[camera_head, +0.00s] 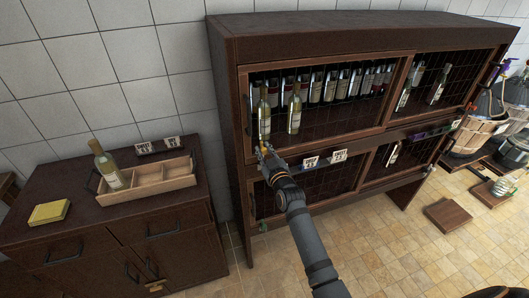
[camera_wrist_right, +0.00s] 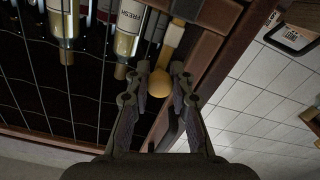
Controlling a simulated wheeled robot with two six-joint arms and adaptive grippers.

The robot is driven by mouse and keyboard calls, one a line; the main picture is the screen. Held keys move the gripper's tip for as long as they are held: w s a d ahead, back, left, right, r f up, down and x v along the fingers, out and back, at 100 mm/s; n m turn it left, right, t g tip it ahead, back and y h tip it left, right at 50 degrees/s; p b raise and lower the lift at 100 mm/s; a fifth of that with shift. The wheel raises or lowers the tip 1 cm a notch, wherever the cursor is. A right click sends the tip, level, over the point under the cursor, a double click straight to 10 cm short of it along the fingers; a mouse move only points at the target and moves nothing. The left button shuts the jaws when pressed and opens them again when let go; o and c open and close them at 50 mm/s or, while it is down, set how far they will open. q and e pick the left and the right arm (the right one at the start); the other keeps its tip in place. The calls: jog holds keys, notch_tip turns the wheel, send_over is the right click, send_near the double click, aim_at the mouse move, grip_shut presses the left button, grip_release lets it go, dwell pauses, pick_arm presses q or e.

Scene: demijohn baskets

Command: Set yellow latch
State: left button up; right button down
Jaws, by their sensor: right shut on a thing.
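The yellow latch (camera_wrist_right: 172,42) sits on the wooden door frame of the wine cabinet, and its round knob (camera_wrist_right: 160,83) lies between my right fingers in the right wrist view. In the head view only a small yellow spot (camera_head: 263,148) of it shows at the gripper's tip. My right gripper (camera_wrist_right: 160,77) is shut on the yellow latch. In the head view my right gripper (camera_head: 264,153) reaches up to the lower left corner of the upper left door (camera_head: 321,137). My left gripper is not in view.
The dark cabinet (camera_head: 228,105) holds several bottles behind mesh doors. Price tags (camera_head: 339,156) sit on its middle rail. A low cupboard at left carries a wooden tray (camera_head: 165,184), a bottle (camera_head: 107,168) and a yellow block (camera_head: 48,212). Demijohn baskets (camera_head: 470,137) stand at right. Tiled floor is open in front.

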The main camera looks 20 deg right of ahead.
jog(key=shift+r, duration=0.2)
jog(key=c, duration=1.3)
grip_release()
jog(key=shift+r, duration=0.1)
jog(key=shift+c, duration=0.2)
jog(key=shift+o, duration=1)
jog(key=s, duration=1.2)
jog(key=shift+d, duration=0.2)
